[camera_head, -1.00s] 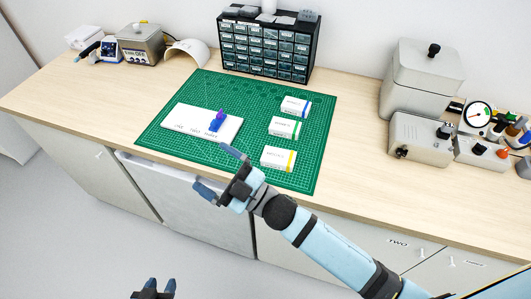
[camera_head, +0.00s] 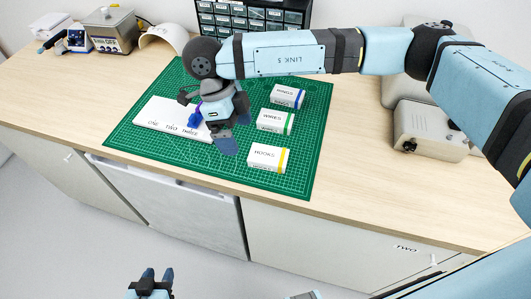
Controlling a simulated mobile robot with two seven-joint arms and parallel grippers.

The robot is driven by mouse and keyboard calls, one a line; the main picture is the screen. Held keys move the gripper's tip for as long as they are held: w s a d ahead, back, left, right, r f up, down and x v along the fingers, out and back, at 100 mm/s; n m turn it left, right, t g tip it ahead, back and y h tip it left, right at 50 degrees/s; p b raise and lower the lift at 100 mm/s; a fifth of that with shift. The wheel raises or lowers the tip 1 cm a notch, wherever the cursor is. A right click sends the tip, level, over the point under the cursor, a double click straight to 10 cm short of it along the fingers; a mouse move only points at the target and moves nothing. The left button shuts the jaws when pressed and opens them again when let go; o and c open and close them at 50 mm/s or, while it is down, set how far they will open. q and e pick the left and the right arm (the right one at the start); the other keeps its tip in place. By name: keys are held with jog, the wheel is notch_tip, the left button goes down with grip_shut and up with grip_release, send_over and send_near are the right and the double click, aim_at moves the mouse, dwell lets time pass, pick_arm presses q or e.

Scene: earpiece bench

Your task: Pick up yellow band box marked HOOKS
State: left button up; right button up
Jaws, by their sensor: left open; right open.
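The white box marked HOOKS (camera_head: 265,156), with a yellow band on its right end, lies on the green cutting mat (camera_head: 255,183) near its front edge. My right gripper (camera_head: 224,139) is open above the mat, to the left of the HOOKS box and apart from it. Its arm comes in from the right, across the back of the bench. My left gripper (camera_head: 158,277) is open and empty at the bottom edge, in front of the bench. Most of the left arm is out of view.
A green-banded box marked WIRES (camera_head: 271,121) and a blue-banded box (camera_head: 284,95) lie behind the HOOKS box. A white block marked ONE TWO THREE (camera_head: 160,114) bears a blue-purple piece (camera_head: 193,115), partly behind my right gripper. A drawer cabinet (camera_head: 240,17) stands behind.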

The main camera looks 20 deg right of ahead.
jog(key=w+d+r+h, duration=0.1)
jog(key=w+d+h, duration=0.1)
jog(key=d, duration=0.1)
send_over(266, 154)
jog(key=a, duration=0.2)
jog(key=shift+t, duration=0.4)
jog(key=f, duration=0.4)
jog(key=w+f, duration=0.1)
jog(key=f, duration=0.1)
jog(key=shift+d+f+p, duration=0.15)
jog(key=shift+p, duration=0.25)
jog(key=shift+x, duration=0.8)
jog(key=x, duration=0.2)
jog(key=p+x, duration=0.1)
jog(key=x, duration=0.1)
jog(key=shift+w+f, duration=0.1)
jog(key=shift+f, duration=0.45)
jog(key=shift+f, duration=0.1)
jog(key=shift+f+b, duration=0.15)
jog(key=shift+b, duration=0.15)
jog(key=c, duration=1)
